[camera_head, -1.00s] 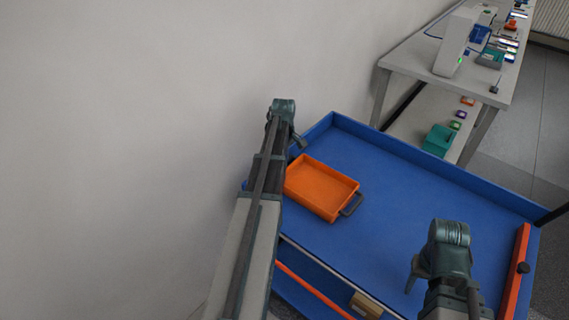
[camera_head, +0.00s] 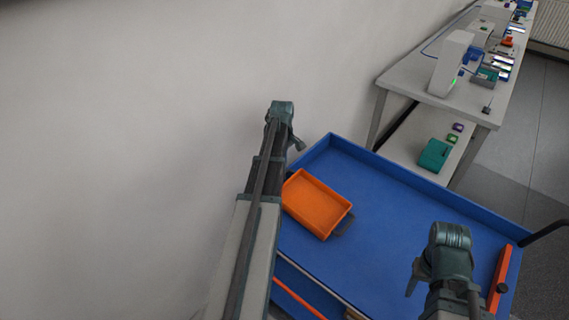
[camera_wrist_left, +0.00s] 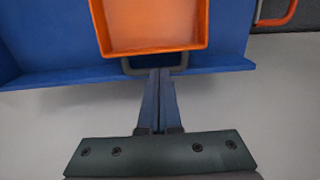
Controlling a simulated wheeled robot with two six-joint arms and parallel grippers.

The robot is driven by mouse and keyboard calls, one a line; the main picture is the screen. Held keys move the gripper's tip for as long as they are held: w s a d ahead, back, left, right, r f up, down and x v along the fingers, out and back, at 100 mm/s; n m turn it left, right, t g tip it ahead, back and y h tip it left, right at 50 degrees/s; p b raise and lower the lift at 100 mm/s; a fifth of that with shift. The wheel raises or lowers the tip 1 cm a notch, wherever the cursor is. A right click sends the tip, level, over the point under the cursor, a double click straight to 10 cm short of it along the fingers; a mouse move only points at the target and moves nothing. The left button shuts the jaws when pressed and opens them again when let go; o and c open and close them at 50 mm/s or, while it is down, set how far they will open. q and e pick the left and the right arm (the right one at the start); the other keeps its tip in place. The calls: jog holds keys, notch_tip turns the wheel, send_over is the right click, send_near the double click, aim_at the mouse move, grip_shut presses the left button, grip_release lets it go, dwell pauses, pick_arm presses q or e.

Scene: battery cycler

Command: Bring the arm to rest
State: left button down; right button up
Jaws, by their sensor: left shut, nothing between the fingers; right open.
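My left arm comes in from the lower left in the head view and ends beside the left rim of the blue cart top. In the left wrist view my left gripper (camera_wrist_left: 160,75) is shut with nothing between its fingers. Its fingertips appear close to a dark handle of the orange tray (camera_wrist_left: 152,25), and I cannot tell if they touch. My right gripper (camera_head: 413,287) is over the near right part of the cart and is open and empty; its fingers show only in part.
The orange tray (camera_head: 315,203) is on the blue cart (camera_head: 400,195), near its left side. A grey wall stands close at left. A workbench (camera_head: 405,80) with devices is beyond the cart, with a green bin (camera_head: 435,155) on its lower shelf. The cart's middle is bare.

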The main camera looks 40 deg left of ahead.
pick_arm(q)
jog(key=shift+d, duration=0.1)
jog(key=d+m, duration=0.6)
jog(key=d, duration=0.9)
pick_arm(e)
jog(key=o, duration=0.3)
pick_arm(q)
jog(key=s+d+m, duration=0.5)
jog(key=d, duration=0.4)
jog(key=s+d+m, duration=0.5)
jog(key=d, duration=0.4)
jog(key=s+d+m+y, duration=0.1)
jog(key=s+d+m, duration=0.3)
jog(key=d, duration=0.5)
jog(key=shift+s+d+m, duration=0.3)
jog(key=shift+s+m, duration=0.1)
jog(key=shift+m, duration=0.2)
